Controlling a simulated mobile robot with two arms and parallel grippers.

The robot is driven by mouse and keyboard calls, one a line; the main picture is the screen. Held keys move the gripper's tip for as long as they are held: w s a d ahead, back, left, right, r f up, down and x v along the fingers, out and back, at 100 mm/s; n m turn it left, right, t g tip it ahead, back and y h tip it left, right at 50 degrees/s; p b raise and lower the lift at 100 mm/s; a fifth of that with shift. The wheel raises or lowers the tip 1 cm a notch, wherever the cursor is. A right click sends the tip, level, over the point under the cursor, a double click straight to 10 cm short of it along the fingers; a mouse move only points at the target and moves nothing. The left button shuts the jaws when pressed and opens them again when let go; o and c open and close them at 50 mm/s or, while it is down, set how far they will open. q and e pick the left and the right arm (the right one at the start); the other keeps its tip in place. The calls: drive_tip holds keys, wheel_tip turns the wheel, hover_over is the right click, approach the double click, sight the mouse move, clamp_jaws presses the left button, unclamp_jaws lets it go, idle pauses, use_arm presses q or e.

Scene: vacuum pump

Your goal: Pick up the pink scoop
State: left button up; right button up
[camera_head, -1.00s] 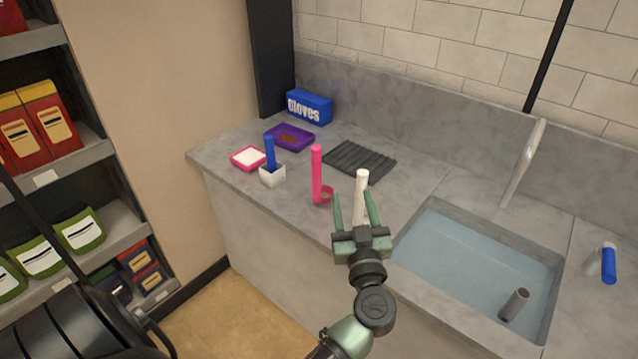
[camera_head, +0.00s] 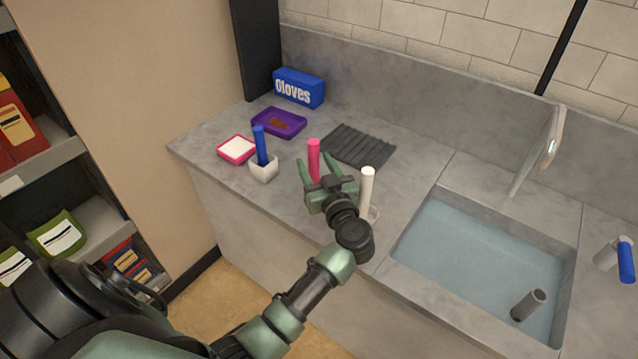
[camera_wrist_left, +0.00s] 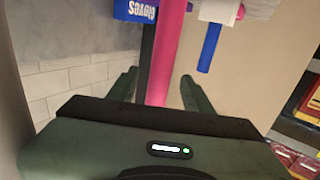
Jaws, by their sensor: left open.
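The pink scoop (camera_head: 314,160) stands upright on the counter in the head view, its handle pointing up. Its lower part is hidden behind my left gripper (camera_head: 318,170). In the left wrist view, the pink handle (camera_wrist_left: 168,50) runs between the two open fingers of my left gripper (camera_wrist_left: 160,88). I cannot tell whether either finger touches it. My right gripper is not in view.
A white scoop (camera_head: 367,190) stands close to the right of my left gripper. A white cup with a blue handle (camera_head: 263,170), a pink tray (camera_head: 237,150), a purple tray (camera_head: 297,126), a gloves box (camera_head: 299,89) and a black ribbed mat (camera_head: 358,146) are nearby. The sink (camera_head: 480,245) lies right.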

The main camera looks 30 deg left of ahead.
use_arm(q)
drive_tip(key=x, duration=0.4)
drive_tip(key=shift+w+a+r, duration=0.15)
drive_tip(key=shift+w, duration=0.1)
drive_tip(key=shift+w+a, duration=0.15)
drive_tip(key=shift+a, duration=0.05)
drive_tip(key=shift+c, duration=1.2)
clamp_jaws()
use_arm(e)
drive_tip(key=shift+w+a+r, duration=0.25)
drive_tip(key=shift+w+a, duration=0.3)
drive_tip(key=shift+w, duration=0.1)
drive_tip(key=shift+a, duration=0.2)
